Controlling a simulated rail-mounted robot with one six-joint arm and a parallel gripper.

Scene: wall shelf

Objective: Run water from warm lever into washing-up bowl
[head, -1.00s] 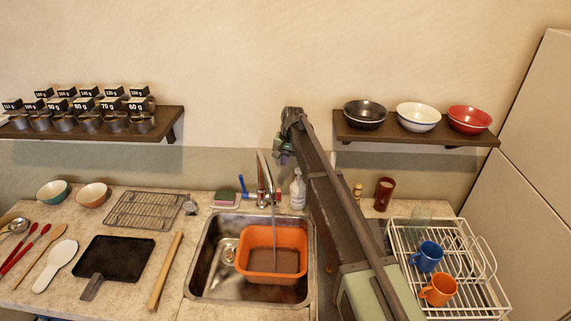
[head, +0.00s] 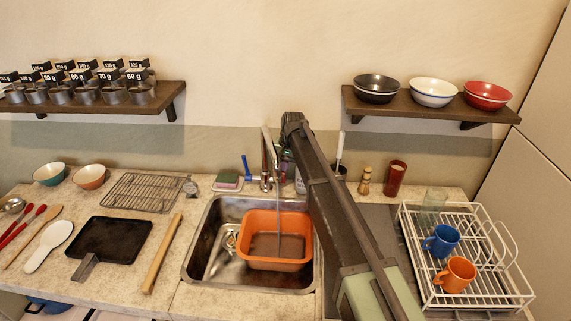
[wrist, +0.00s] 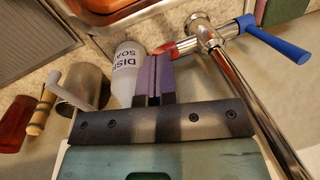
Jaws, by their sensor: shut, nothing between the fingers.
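The tap (head: 266,160) stands behind the sink. A thin stream of water falls from its spout into the orange washing-up bowl (head: 249,256), which sits in the sink's right part. The tap's blue lever (head: 247,167) points left; in the wrist view it is at the upper right (wrist: 276,38). The red warm lever (wrist: 175,48) shows on the tap's opposite side, its end close to my fingertips; I cannot tell whether they touch. My gripper (wrist: 154,62) has purple fingers, shut and empty. In the head view my arm hides most of the gripper.
A soap bottle (wrist: 126,72) and a metal utensil pot (wrist: 82,88) stand close beside my gripper. A dish rack (head: 415,270) with mugs is at the right. Shelves hold bowls (head: 433,92) and weight-labelled tins (head: 85,88). A rolling pin (head: 163,255) lies left of the sink.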

